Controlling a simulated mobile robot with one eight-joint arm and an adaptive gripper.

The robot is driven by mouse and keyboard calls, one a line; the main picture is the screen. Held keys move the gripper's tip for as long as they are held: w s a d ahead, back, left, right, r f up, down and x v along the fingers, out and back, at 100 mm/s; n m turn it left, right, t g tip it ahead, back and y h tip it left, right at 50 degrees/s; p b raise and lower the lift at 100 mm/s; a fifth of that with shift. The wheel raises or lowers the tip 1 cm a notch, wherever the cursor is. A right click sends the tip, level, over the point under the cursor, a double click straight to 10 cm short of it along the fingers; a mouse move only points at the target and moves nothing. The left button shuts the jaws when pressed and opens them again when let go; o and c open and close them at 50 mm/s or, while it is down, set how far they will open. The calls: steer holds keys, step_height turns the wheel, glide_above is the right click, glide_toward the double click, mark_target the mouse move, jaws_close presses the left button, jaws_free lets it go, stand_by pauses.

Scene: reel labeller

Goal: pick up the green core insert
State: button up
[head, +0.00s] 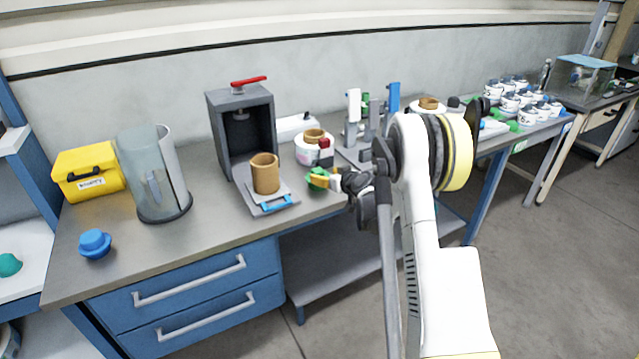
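A small green piece (316,184), which looks like the green core insert, is at the front edge of the bench in the head view, right of the grey press. My gripper (326,180) reaches in from the right, and its fingertips overlap the green piece in the picture. Part of the piece is hidden behind them. I cannot tell whether the fingers touch it or are closed on it. A similarly shaped blue insert (95,243) stands at the bench's left end.
The grey press (241,125) holds a brown cardboard core (265,173) on its plate. A white reel (308,150) stands behind my gripper. A clear cylinder guard (150,175) and yellow case (88,172) stand left. The bench front (180,235) is clear.

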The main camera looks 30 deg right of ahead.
mark_target(320, 173)
steer(key=b+x, duration=0.2)
steer(key=x, duration=0.4)
steer(key=shift+d+f, duration=0.1)
steer(key=shift+d, duration=0.05)
steer(key=shift+w, duration=0.25)
steer(key=shift+c, duration=0.4)
steer(key=c, duration=1.2)
